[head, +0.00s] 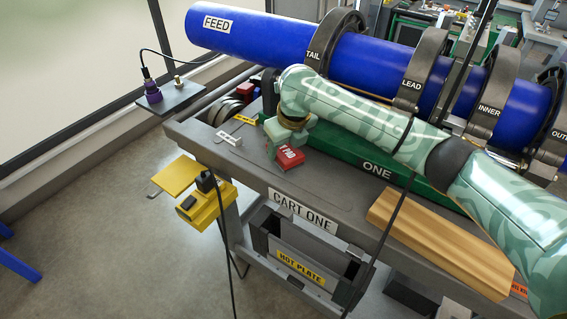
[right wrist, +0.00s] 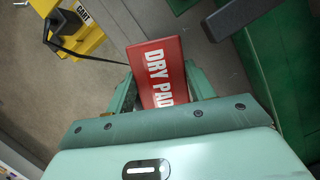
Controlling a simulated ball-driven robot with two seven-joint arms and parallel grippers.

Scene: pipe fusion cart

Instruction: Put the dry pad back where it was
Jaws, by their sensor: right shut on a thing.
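The dry pad (right wrist: 160,75) is a red block with white "DRY PAD" lettering, between the fingers of my right gripper (right wrist: 160,95) in the right wrist view. In the head view the pad (head: 289,158) shows at the end of my right gripper (head: 278,147), over the grey top of the cart near its front edge. My right gripper is shut on the pad. I cannot tell whether the pad touches the cart top. My right arm hides part of the cart behind it. My left gripper is not in view.
The grey cart (head: 225,158) carries a green block marked ONE (head: 410,178) and a wooden block (head: 440,240). A blue pipe (head: 260,38) runs through dark clamp rings behind. A yellow box (head: 208,203) hangs off the left end.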

